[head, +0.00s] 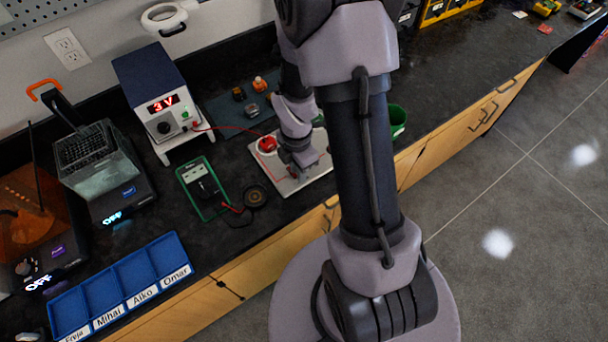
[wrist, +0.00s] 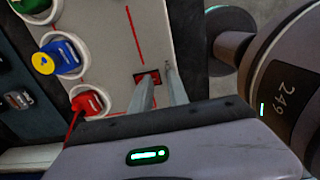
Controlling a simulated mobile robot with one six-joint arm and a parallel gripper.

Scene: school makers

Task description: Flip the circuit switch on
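The circuit board (head: 289,185) is a pale panel on the dark counter, partly hidden by my arm in the head view. In the wrist view the board (wrist: 110,35) carries a red line and a small switch (wrist: 146,77) with a red and black face. The switch's position is unclear. In the head view my gripper (head: 302,162) is low over the board.
Red (wrist: 88,103), blue (wrist: 62,57) and green (wrist: 32,5) connectors line the board's left side. A power supply (head: 155,95) reading 3 V, a green multimeter (head: 203,188) and a blue name tray (head: 120,285) stand left. A green bin (head: 398,121) is right of my arm.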

